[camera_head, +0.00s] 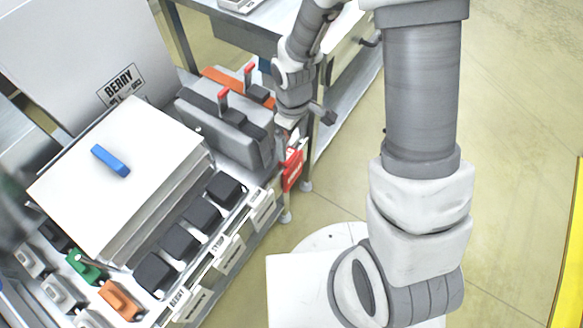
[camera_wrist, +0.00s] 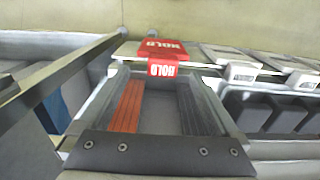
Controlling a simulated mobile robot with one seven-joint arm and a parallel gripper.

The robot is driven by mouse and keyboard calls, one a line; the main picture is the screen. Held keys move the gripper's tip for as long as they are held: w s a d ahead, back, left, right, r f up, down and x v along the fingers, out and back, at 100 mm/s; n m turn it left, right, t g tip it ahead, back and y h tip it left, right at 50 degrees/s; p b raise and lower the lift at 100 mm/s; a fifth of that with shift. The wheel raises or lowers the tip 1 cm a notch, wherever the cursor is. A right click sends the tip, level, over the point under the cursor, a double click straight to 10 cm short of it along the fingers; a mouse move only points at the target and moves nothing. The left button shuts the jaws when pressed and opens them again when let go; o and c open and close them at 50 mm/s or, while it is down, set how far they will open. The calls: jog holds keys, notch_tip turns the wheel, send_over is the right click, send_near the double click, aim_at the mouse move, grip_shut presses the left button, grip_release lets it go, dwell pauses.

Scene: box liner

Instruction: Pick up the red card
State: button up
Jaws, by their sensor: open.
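The red card (camera_head: 292,170) is at the right-hand front end of the workbench, below my gripper in the head view. In the wrist view, the red card (camera_wrist: 162,56) reads HOLD, on a flat upper part and a smaller front part. My gripper (camera_head: 306,120) is open and above the card, apart from it. Nothing shows held.
A stack of white sheets (camera_head: 120,170) with a blue piece (camera_head: 110,160) and several black blocks (camera_head: 178,241) are further left. White labels (camera_head: 230,252) line the bench front. Open floor is to the right.

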aim_at(290, 155)
jog(key=f, duration=0.1)
jog(key=f+b, duration=0.1)
jog(key=f, duration=0.3)
jog(key=shift+a+f, duration=0.1)
jog(key=shift+a, duration=0.25)
grip_shut()
